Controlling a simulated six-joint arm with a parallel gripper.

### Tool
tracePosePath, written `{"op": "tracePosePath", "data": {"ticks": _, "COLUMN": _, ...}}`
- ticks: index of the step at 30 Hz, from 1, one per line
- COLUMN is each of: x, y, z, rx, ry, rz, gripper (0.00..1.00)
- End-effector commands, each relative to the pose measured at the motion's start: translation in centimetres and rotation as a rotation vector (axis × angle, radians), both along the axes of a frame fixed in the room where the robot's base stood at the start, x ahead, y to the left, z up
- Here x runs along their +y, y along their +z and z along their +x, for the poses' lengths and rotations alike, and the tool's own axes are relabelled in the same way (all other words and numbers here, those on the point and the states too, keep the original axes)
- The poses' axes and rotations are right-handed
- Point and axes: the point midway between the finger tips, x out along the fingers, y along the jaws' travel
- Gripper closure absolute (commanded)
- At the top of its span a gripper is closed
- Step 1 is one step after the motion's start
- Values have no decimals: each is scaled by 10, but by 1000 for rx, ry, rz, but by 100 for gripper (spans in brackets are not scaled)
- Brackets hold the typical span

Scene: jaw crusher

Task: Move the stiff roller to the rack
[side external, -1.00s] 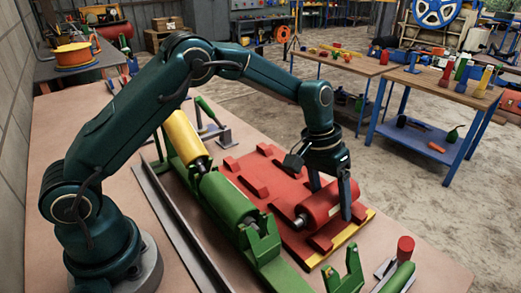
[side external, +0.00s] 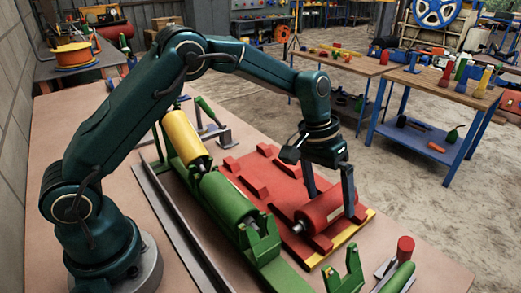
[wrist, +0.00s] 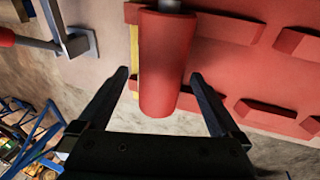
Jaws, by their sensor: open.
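A red roller (side external: 322,211) with a dark shaft end lies on the red rack (side external: 262,172), near its yellow front edge. My gripper (side external: 331,197) is open above it, with its fingers on either side. In the wrist view the red roller (wrist: 166,65) shows between the two spread fingers of my gripper (wrist: 160,76), with visible gaps on both sides. A green roller (side external: 227,198) and a yellow roller (side external: 185,138) sit in line on a green frame (side external: 266,247) to the left of the rack. The pictures do not show which roller is stiff.
A dark metal rail (side external: 180,222) runs along the left of the green frame. A bracket with a red cylinder (side external: 404,250) and a green-handled tool (side external: 398,278) lie at the front right. The rack's raised red blocks leave bare spaces between them.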

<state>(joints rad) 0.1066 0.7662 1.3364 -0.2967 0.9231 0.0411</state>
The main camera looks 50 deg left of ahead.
Motion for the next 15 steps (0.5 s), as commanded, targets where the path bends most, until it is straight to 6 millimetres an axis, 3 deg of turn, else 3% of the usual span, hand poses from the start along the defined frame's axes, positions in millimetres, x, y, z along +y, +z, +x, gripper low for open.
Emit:
{"op": "tracePosePath", "data": {"ticks": 6, "x": 5, "y": 25, "z": -2, "rx": -5, "ry": 2, "rz": -4, "gripper": 0}}
{"op": "tracePosePath", "data": {"ticks": 15, "x": 5, "y": 28, "z": -2, "rx": -3, "ry": 1, "rz": -5, "gripper": 0}}
